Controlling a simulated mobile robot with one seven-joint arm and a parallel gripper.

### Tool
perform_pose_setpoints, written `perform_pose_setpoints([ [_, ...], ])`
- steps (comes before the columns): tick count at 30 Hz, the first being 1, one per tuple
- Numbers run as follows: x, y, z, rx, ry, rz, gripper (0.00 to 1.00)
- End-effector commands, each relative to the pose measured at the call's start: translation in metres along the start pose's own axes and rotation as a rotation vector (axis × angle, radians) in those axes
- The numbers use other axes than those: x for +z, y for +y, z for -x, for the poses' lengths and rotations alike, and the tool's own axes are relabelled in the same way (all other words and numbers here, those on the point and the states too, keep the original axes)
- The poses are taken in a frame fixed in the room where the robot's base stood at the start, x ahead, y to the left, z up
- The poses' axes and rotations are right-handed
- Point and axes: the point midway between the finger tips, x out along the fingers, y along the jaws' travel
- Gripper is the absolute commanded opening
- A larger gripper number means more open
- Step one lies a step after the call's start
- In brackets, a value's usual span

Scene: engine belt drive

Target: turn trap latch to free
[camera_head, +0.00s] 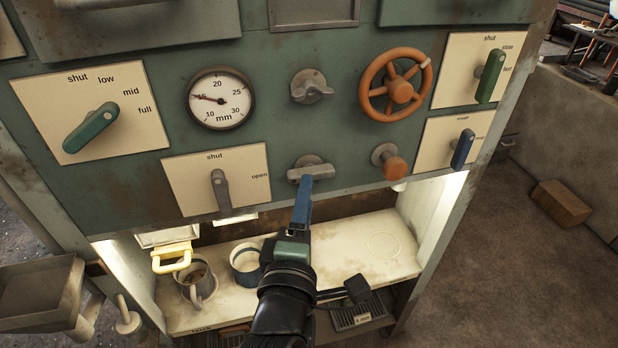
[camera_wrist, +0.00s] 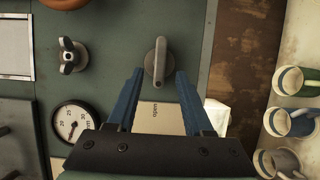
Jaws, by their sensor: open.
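The grey bar handle (camera_head: 314,172) on the green panel appears to be the trap latch; I see no label on it. Its bar lies roughly level in the head view. In the wrist view the handle (camera_wrist: 160,60) points along the picture's height, with its near end between my fingertips. My gripper (camera_head: 304,184) has blue fingers and reaches up to the handle from below. In the wrist view my gripper (camera_wrist: 160,74) is open, one finger on each side of the bar, with a gap visible on both sides. The handle's base is partly hidden behind the bar.
A shut/open lever (camera_head: 220,190) sits left of the handle and an orange knob (camera_head: 390,163) right. A wing knob (camera_head: 310,87), gauge (camera_head: 219,98) and orange handwheel (camera_head: 396,88) are above. Below, a pale shelf (camera_head: 345,245) holds mugs (camera_head: 198,285) at its left.

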Motion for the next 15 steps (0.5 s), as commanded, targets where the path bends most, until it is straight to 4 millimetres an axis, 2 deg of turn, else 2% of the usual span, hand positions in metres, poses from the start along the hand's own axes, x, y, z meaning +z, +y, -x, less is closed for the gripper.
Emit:
perform_pose_setpoints([
  [1, 0.0, 0.001, -0.01, 0.002, -0.001, 0.0, 0.51],
  [6, 0.001, 0.0, -0.032, 0.0, -0.001, 0.0, 0.51],
  [15, 0.001, 0.0, -0.044, 0.001, -0.001, 0.0, 0.51],
])
